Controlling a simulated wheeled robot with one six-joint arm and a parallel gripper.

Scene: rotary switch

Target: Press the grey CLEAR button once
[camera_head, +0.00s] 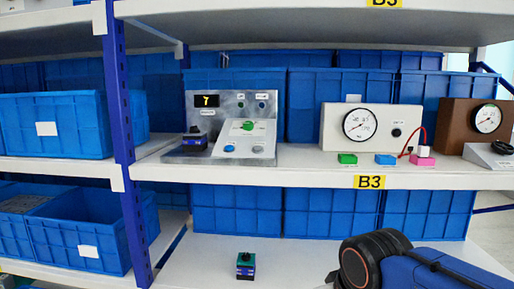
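A metal control panel (215,105) stands on the middle shelf, with a small dark display (207,101) showing a yellow 7. A sloped light box (238,138) on its base carries a round green knob or dial (247,126). Below the dial are a blue button (229,148) and a grey button (258,149), on the right. The labels are too small to read, so I cannot confirm which one says CLEAR. My arm shows at the lower right, below the shelf and apart from the panel. My gripper's fingers cannot be made out.
A dark and blue block (194,139) sits on the panel's left side. A gauge box (371,127) stands to the right, with green, blue and pink blocks before it. A blue upright (121,120) stands left. A small block (246,265) lies on the lower shelf.

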